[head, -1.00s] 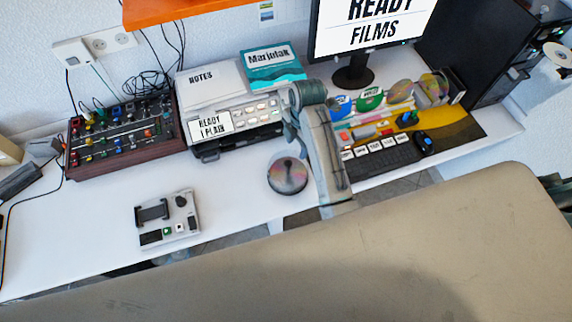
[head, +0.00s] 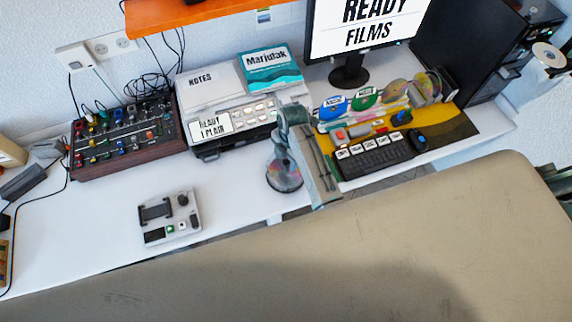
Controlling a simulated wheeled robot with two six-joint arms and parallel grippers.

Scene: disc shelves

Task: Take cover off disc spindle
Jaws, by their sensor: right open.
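The disc spindle (head: 286,181) stands on the white desk, a round stack with a rainbow sheen. Its clear cover cannot be told apart from the discs at this size. My right gripper (head: 281,158) hangs from my right arm, pointing down, open, at the top of the spindle. It overlaps the spindle's upper part and hides some of it. Whether the fingers touch the cover cannot be told. My left gripper is out of view.
A grey device (head: 170,217) lies left on the white desk (head: 95,235). Behind are a mixer (head: 125,140) and a printer-like box with a notes binder (head: 203,88). Right are a black keyboard (head: 372,160), discs in a rack (head: 408,87) and a monitor (head: 350,75).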

